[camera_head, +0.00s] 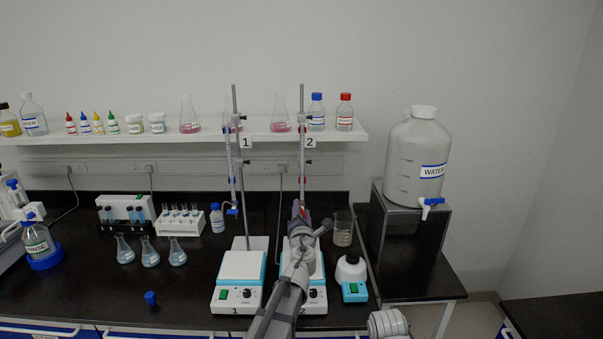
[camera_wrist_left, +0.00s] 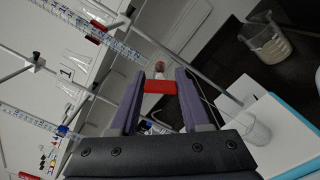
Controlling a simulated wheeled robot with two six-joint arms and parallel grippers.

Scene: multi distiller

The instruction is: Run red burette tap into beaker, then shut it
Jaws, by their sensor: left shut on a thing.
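The red burette tap (camera_wrist_left: 160,87) shows in the left wrist view between the two purple fingers of my left gripper (camera_wrist_left: 158,84), which is shut on it. In the head view my left gripper (camera_head: 301,212) is at the lower end of burette 2 (camera_head: 302,165), above the white hotplate stirrer labelled 2 (camera_head: 316,300). A clear glass beaker (camera_wrist_left: 252,128) stands on a white plate in the left wrist view; my arm hides it in the head view. The liquid level in it cannot be told. My right gripper is not in view.
Burette 1 with a blue tap (camera_head: 232,210) stands over stirrer 1 (camera_head: 240,266) to the left. A beaker with brownish contents (camera_head: 343,231) is close on the right, behind a small white-capped device (camera_head: 352,275). Flasks stand left; the shelf (camera_head: 180,138) runs above.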

